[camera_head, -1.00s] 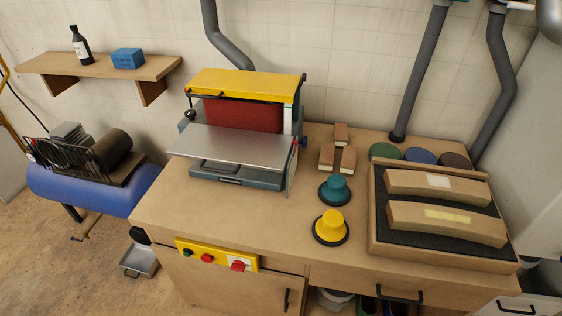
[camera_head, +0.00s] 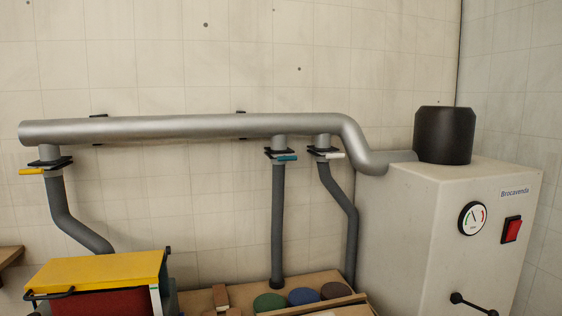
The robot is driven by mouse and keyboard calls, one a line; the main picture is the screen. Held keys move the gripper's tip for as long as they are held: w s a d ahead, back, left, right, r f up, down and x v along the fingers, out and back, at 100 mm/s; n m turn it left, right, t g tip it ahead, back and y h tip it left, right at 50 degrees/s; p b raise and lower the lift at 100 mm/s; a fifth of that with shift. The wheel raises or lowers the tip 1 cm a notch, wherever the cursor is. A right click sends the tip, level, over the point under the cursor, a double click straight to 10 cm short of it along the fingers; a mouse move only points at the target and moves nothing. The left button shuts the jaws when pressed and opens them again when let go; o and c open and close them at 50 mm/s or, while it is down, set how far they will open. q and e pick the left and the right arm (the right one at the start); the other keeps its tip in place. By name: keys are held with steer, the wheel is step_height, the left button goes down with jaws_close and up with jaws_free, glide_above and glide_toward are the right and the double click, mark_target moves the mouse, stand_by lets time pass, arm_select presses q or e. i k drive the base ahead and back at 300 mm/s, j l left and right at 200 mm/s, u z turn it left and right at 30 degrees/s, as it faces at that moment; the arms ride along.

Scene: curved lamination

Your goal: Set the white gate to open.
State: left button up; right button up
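The white gate (camera_head: 333,156) sits on the rightmost drop of the overhead duct, under a short grey stub. Its white handle points to the right, and I cannot tell from here whether it is open or shut. A grey hose (camera_head: 340,195) runs down from it to the bench. The teal gate (camera_head: 287,158) is just left of it on the middle drop. The yellow gate (camera_head: 32,171) is at the far left, its handle pointing left. Neither of my grippers shows in the view.
The silver main duct (camera_head: 200,127) runs along the wall into a white dust collector (camera_head: 420,220) at right, which has a gauge (camera_head: 472,218) and a red switch (camera_head: 511,229). The yellow-topped sander (camera_head: 95,270) stands lower left. Round discs (camera_head: 302,296) lie on the bench.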

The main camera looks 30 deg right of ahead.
mark_target(331, 155)
steer(key=z, duration=1.35)
